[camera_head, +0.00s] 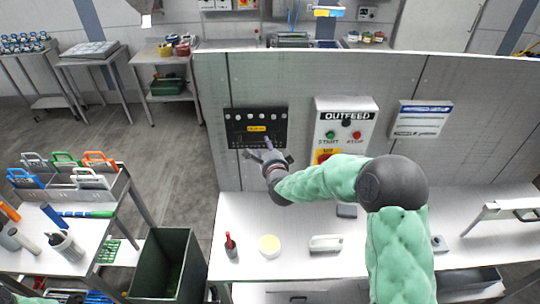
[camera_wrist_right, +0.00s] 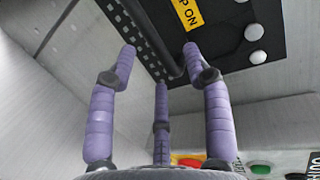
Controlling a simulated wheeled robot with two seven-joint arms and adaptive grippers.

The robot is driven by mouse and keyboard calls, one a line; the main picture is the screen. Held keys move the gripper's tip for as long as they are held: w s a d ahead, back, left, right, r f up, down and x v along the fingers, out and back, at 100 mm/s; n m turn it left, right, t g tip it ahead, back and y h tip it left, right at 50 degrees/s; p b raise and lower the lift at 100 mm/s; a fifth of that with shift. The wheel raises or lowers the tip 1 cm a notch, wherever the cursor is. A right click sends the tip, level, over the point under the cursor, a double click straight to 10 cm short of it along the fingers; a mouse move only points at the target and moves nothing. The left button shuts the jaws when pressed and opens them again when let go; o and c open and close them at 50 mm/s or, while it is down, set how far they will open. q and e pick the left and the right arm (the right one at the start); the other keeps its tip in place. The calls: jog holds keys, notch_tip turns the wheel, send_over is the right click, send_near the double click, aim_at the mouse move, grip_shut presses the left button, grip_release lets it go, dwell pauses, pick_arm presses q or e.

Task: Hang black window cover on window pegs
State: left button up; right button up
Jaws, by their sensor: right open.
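The black window cover (camera_head: 272,116) is against the grey wall panel, with a yellow label in its middle and several white round knobs along its upper part. It also shows in the right wrist view (camera_wrist_right: 222,62), where its dark lower bar passes close to my fingertips. My right gripper (camera_head: 268,153) is at the cover's lower edge, its purple fingers spread and pointing up at it. In the right wrist view the gripper (camera_wrist_right: 160,60) is open, and contact with the cover cannot be told. My left gripper is outside both views.
Right of the cover are the OUTFEED control box (camera_head: 345,105) and a white sign (camera_head: 422,119). Below, the white counter (camera_head: 300,222) holds a red-handled tool (camera_head: 231,246), a yellow round tub (camera_head: 269,246) and a white block (camera_head: 325,244). A dark green bin (camera_head: 166,265) stands left.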

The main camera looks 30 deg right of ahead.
aim_at(263, 128)
jog(key=shift+x, duration=1.85)
grip_shut()
jog(key=shift+s+b, duration=0.1)
jog(key=shift+b, duration=0.45)
jog(key=shift+r, duration=0.15)
jog(key=shift+r+p, duration=0.3)
jog(key=shift+r, duration=0.4)
jog(key=shift+a+r+p, duration=0.1)
jog(key=shift+r+p, duration=0.4)
jog(key=shift+r, duration=1)
